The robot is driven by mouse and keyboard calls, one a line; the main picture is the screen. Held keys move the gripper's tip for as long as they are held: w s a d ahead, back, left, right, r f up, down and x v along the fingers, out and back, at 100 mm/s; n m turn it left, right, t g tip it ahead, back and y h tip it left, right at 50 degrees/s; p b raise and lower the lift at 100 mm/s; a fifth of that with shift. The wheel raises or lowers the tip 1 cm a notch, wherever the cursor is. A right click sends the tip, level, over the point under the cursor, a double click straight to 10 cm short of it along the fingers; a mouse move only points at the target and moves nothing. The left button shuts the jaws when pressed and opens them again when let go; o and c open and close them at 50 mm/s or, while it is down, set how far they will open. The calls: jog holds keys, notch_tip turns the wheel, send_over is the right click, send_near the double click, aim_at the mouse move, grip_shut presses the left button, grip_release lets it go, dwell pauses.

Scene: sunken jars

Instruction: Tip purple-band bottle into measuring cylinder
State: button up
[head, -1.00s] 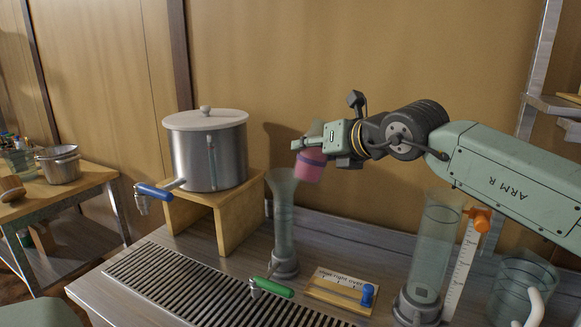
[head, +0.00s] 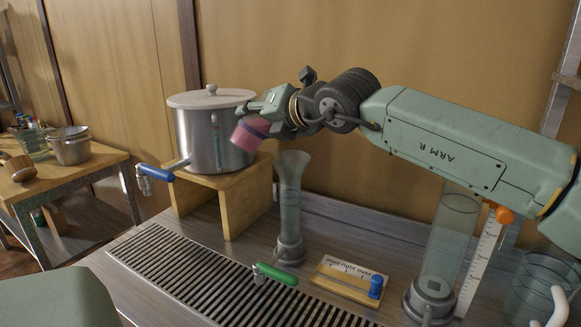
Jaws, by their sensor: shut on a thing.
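My gripper (head: 262,110) is shut on the pink bottle with a purple band (head: 247,136). The bottle is tilted, its pink end pointing down and left, and the gripper covers part of it. It is in the air, up and left of the flared mouth of a slender clear vessel (head: 289,195), and overlaps the steel pot in the picture. A wider, straight clear cylinder (head: 447,245) stands upright at the right, beside a white scale (head: 480,262) with an orange knob. I cannot tell which of the two is the measuring cylinder. No liquid stream shows.
A lidded steel pot (head: 199,135) with a blue-handled tap (head: 154,172) stands on a wooden stand (head: 228,205) close by. A green-handled tap (head: 277,275), a drain grate (head: 190,270) and a small labelled slider board (head: 345,285) lie in front. A glass jug (head: 535,290) is far right.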

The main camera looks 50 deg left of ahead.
aim_at(263, 137)
jog(key=f+m+b, duration=0.1)
jog(key=f, duration=0.1)
jog(key=f+b, duration=0.1)
jog(key=s+f+m+g+y+b, duration=0.1)
jog(key=f, duration=0.1)
jog(key=shift+a+f+m, duration=0.2)
jog(key=shift+f+m, duration=0.1)
notch_tip(263, 137, up, 3)
jog(key=m+p, duration=0.1)
jog(key=p, duration=0.1)
jog(key=shift+f+g+y+p, duration=0.2)
jog(key=shift+g+y+p, duration=0.1)
jog(key=shift+p, duration=0.1)
jog(key=shift+f+m, duration=0.1)
jog(key=shift+m, duration=0.4)
jog(key=shift+s+d, duration=0.1)
jog(key=shift+s, duration=0.05)
jog(key=shift+b, duration=0.45)
jog(key=shift+r+m+g+y+b, duration=0.3)
jog(key=shift+r+m+y+b, duration=0.5)
jog(key=shift+b, duration=0.75)
jog(key=shift+w+d+r+m+y+b, duration=0.1)
jog(key=shift+w+r+m+y+b, duration=0.1)
jog(key=shift+m+b, duration=0.7)
jog(key=shift+w+r+m+y+b, duration=0.15)
jog(key=shift+m+b, duration=0.35)
jog(key=shift+b, duration=0.7)
jog(key=shift+r, duration=0.15)
